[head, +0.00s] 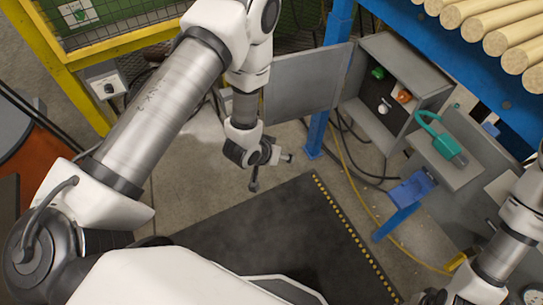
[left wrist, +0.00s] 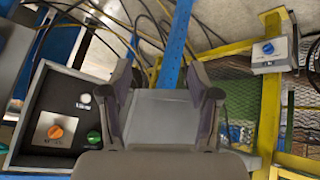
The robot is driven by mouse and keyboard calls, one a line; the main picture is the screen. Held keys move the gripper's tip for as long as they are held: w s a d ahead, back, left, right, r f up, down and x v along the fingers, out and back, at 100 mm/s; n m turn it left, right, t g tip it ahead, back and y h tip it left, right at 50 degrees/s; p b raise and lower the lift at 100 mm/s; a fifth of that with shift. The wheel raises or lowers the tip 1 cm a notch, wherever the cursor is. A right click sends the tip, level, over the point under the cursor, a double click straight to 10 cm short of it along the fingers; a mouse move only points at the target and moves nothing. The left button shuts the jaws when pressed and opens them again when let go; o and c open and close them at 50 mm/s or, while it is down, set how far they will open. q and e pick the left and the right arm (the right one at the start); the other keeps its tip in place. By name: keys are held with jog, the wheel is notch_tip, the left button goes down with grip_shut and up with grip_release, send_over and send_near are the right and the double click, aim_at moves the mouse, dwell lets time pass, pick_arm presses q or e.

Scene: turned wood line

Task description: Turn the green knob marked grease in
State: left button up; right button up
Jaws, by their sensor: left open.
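A green knob (head: 377,73) sits inside an open grey box (head: 400,52), beside an orange knob (head: 403,96) and a white button (head: 384,108). The left wrist view shows the green knob (left wrist: 93,137) low at left, near the orange knob (left wrist: 56,131). Another green piece (head: 79,14) is on a white plate at the top left. Any lettering is too small to read. My left gripper (head: 272,172) is open and empty, left of and below the box, apart from it. Its fingers (left wrist: 160,88) also show in the wrist view. My right gripper (head: 437,297) is partly cut off at the bottom right.
A teal tool (head: 440,140) lies on a shelf right of the box. Cables hang below. Wooden rods (head: 490,25) lie at the top right. A dark mat (head: 290,235) is clear.

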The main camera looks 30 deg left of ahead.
pick_arm(q)
jog(key=s, duration=0.1)
jog(key=s+a+g, duration=0.1)
jog(key=s, duration=0.1)
jog(key=shift+s+f+p, duration=0.1)
jog(key=shift+s+p, duration=0.1)
jog(key=shift+p, duration=0.1)
jog(key=s+a+r+g+p, duration=0.1)
jog(key=s+g+p, duration=0.1)
jog(key=s, duration=0.5)
jog(key=s+a+r+g+y+p, duration=0.1)
jog(key=s+r+g+p, duration=0.1)
jog(key=s, duration=0.5)
jog(key=s+a+r+g+y+p, duration=0.1)
jog(key=s+r+g+p, duration=0.1)
jog(key=s, duration=0.5)
jog(key=shift+a+p, duration=0.35)
jog(key=shift+p, duration=0.3)
jog(key=shift+f, duration=0.1)
